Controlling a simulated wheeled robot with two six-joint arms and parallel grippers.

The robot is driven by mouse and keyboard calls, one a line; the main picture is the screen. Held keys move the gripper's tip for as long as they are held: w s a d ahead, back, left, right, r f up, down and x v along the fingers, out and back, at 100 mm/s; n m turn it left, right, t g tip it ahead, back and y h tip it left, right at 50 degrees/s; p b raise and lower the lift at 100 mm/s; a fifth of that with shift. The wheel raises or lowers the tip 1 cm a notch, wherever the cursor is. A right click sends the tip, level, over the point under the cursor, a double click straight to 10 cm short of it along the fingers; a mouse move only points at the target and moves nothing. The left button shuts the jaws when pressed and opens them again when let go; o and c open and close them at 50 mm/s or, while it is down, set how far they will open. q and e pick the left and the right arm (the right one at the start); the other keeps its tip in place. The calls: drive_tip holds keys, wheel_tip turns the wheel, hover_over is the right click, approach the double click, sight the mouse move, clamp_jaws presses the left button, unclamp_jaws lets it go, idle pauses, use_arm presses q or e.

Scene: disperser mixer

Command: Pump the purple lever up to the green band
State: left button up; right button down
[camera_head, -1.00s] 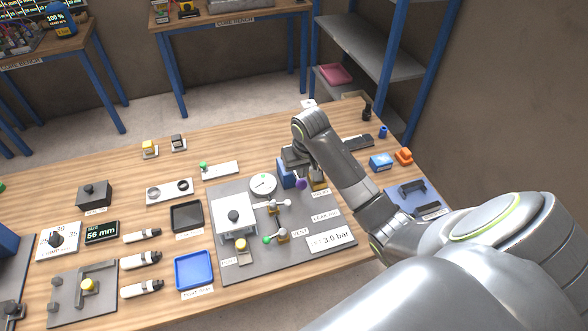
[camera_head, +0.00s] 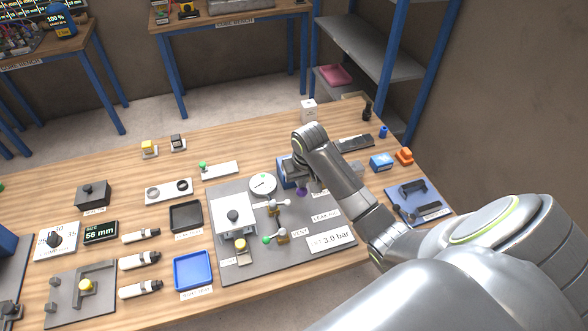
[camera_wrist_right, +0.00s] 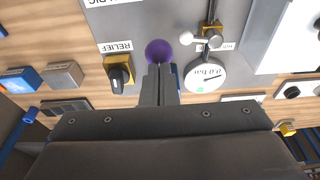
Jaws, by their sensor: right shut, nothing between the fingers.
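The purple lever's ball knob (camera_head: 303,193) shows just below my right gripper (camera_head: 299,180) in the head view. In the wrist view the purple knob (camera_wrist_right: 158,50) sits right at the tips of my shut, empty right gripper (camera_wrist_right: 160,68). I cannot tell if they touch. The lever's shaft is hidden behind the fingers, and its blue pump body (camera_head: 285,172) is partly covered by my arm. The round white gauge (camera_head: 262,185) stands left of the pump; the gauge (camera_wrist_right: 204,76) shows a small green mark near its rim. My left gripper is out of view.
The grey rig plate (camera_head: 335,212) carries a white-knobbed valve (camera_head: 285,202), a green-knobbed vent valve (camera_head: 267,239) and a sign reading 3.0 bar (camera_head: 330,239). A black relief knob (camera_wrist_right: 118,75) on a yellow base is close beside the fingers. A blue tray (camera_head: 194,270) lies left.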

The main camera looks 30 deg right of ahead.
drive_tip(key=shift+f, duration=0.55)
drive_tip(key=p+v, duration=0.2)
drive_tip(key=shift+w+r+p, duration=0.2)
drive_tip(key=shift+r+p, duration=0.05)
drive_tip(key=shift+p, duration=0.1)
drive_tip(key=shift+d+r+b, duration=0.1)
drive_tip(key=shift+r+b, duration=0.05)
drive_tip(key=shift+b, duration=0.25)
drive_tip(key=shift+r, duration=0.25)
drive_tip(key=shift+f, duration=0.1)
